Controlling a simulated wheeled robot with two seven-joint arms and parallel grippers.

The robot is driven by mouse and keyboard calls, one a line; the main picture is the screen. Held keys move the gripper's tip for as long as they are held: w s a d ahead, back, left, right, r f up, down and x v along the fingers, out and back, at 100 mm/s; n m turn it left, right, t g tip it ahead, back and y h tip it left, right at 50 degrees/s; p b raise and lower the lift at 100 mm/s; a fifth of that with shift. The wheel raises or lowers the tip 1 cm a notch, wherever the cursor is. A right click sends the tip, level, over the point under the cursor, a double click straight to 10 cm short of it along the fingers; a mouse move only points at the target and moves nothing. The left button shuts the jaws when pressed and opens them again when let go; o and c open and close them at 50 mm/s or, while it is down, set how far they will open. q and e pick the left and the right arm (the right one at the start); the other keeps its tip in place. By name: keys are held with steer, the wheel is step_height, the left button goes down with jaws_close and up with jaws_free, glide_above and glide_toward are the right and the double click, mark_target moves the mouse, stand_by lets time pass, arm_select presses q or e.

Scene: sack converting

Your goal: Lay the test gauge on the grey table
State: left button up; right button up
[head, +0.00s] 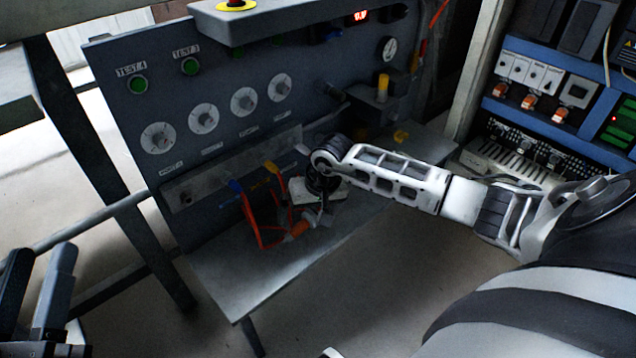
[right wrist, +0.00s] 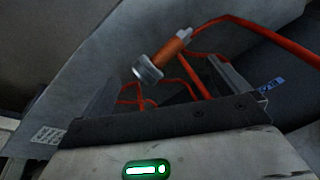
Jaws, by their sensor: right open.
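I cannot pick out the test gauge with certainty.
The panel (head: 120,105) rises behind the table with several dials and green buttons. Orange hoses (head: 253,222) hang in front of it. The table's near left part is clear.

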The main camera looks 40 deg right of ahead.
arm_select(q)
step_height(320, 180, down, 6)
steer(key=s+n+g+y+p, duration=0.2)
steer(key=n+g+p, duration=0.1)
steer(key=p, duration=0.1)
steer(key=shift+s+d+r+g+y, duration=0.2)
steer(key=shift+d+g+y, duration=0.1)
steer(key=shift+g, duration=0.1)
arm_select(e)
steer(key=v, duration=1.3)
steer(key=shift+r, duration=0.25)
arm_select(q)
steer(key=shift+p, duration=0.3)
arm_select(e)
steer(key=shift+d, duration=0.1)
